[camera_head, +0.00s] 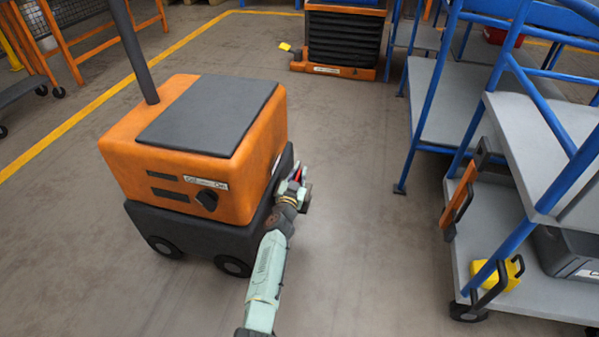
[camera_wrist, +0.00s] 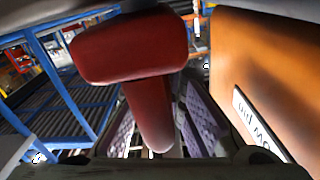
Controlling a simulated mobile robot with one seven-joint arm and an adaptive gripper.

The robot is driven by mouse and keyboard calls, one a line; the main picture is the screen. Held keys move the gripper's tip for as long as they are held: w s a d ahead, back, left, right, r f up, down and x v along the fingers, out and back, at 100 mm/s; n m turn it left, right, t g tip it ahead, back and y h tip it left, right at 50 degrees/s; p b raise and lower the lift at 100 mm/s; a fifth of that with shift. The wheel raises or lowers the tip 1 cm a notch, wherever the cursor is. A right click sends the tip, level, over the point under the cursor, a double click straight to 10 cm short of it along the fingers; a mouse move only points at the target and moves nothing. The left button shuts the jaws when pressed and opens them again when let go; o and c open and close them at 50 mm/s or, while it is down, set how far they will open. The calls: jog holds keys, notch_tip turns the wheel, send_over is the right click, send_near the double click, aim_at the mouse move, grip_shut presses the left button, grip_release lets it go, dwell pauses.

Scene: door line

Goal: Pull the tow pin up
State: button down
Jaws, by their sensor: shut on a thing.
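The red tow pin (camera_wrist: 130,48) fills the upper middle of the wrist view, with a wide head and a narrower red shank. In the head view only a small red bit (camera_head: 299,174) shows at the side of the orange tug (camera_head: 245,182). My gripper (camera_head: 301,188) is at that side of the tug. In the wrist view its purple-padded fingers (camera_wrist: 160,122) stand on both sides of the red shank, shut on it. The tug's orange side (camera_wrist: 260,60) with a white label is close on the right. The pin's lower end and its socket are hidden.
A blue-framed grey shelf cart (camera_head: 545,125) stands at the right, with a yellow object (camera_head: 500,276) on its lower deck. A dark and orange unit (camera_head: 343,40) stands at the back. The floor (camera_head: 365,220) between tug and cart is clear.

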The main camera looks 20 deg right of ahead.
jog(key=r+p, duration=0.7)
jog(key=shift+w+a+r, duration=0.1)
jog(key=shift+a+r, duration=0.1)
jog(key=shift+r, duration=0.05)
jog(key=shift+f, duration=0.1)
jog(key=c, duration=1.8)
grip_release()
jog(key=shift+o, duration=0.7)
jog(key=shift+d, duration=0.1)
notch_tip(320, 180, up, 10)
